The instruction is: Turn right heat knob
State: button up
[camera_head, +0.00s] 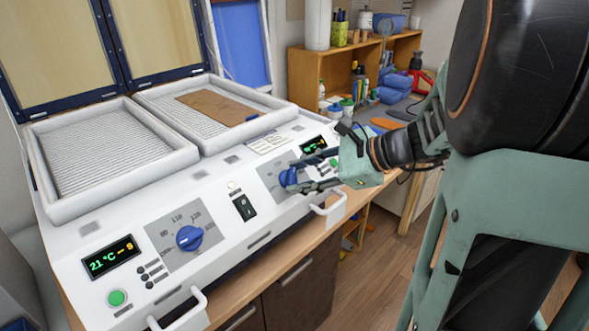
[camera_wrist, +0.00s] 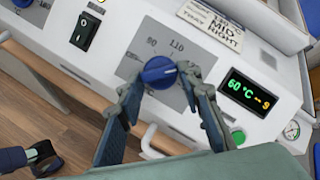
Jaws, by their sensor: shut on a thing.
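The right heat knob (camera_wrist: 159,73) is blue and sits on a grey dial plate (camera_wrist: 134,68) on the sloping front panel of a white machine (camera_head: 210,190). It also shows in the head view (camera_head: 287,177), partly covered by my gripper (camera_head: 305,178). In the wrist view my gripper (camera_wrist: 158,84) has its two fingers on either side of the knob, shut on it. The knob's white pointer mark faces right, below the printed 110. The right display (camera_wrist: 249,93) reads 60 °C and a 9.
The left heat knob (camera_head: 189,237) and its display (camera_head: 111,257), reading 21 °C, are on the same panel. A black switch (camera_head: 244,207) lies between the knobs. Handles (camera_head: 328,203) stick out from the front edge. A brown sheet (camera_head: 217,107) lies on the right tray (camera_head: 160,103).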

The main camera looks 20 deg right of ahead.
jog(key=o, duration=1.2)
jog(key=shift+c, duration=0.2)
jog(key=v, duration=1.2)
jog(key=shift+w+d, duration=0.1)
jog(key=shift+w, duration=0.05)
